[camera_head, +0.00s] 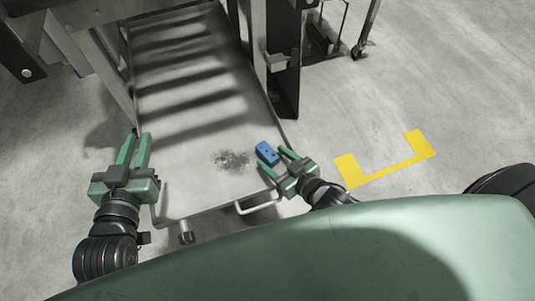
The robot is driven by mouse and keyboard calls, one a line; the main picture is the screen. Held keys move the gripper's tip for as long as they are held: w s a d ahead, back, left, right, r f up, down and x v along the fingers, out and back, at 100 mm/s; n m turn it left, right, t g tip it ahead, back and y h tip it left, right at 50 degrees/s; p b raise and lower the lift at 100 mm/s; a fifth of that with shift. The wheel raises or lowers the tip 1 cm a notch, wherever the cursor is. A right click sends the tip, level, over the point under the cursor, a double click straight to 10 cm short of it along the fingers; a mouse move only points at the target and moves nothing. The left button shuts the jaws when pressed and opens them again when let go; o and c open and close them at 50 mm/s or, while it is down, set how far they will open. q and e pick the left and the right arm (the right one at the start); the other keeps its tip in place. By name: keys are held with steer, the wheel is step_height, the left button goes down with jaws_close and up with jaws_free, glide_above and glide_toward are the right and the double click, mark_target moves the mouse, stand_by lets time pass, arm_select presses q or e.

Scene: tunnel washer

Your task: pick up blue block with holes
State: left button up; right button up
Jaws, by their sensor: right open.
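The blue block with holes (267,153) lies on the grey metal table surface (185,190), close to its right edge. My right gripper (276,160) is open, with its two green fingers pointing at the block from the lower right. One fingertip is close to the block's near side; I cannot tell whether it touches. My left gripper (134,149) is at the table's left edge, away from the block. Its two green fingers are apart with a gap between them, and nothing shows in it.
A dark speckled patch (231,160) is on the table left of the block. A handle (258,206) sticks out from the table's front edge. Dark metal posts (284,80) stand behind the block. A yellow floor marking (385,170) lies on open floor to the right.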

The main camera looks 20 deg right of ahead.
mark_target(272, 157)
steer(key=b+x, duration=0.1)
steer(key=x, duration=0.2)
steer(key=shift+w+f, duration=0.1)
steer(key=shift+w, duration=0.1)
steer(key=shift+w+a, duration=0.1)
steer(key=shift+w, duration=0.05)
arm_select(q)
step_height(272, 157, up, 7)
steer(key=d+t+h, duration=0.1)
steer(key=t, duration=0.3)
steer(key=shift+w, duration=0.35)
arm_select(e)
jaws_close()
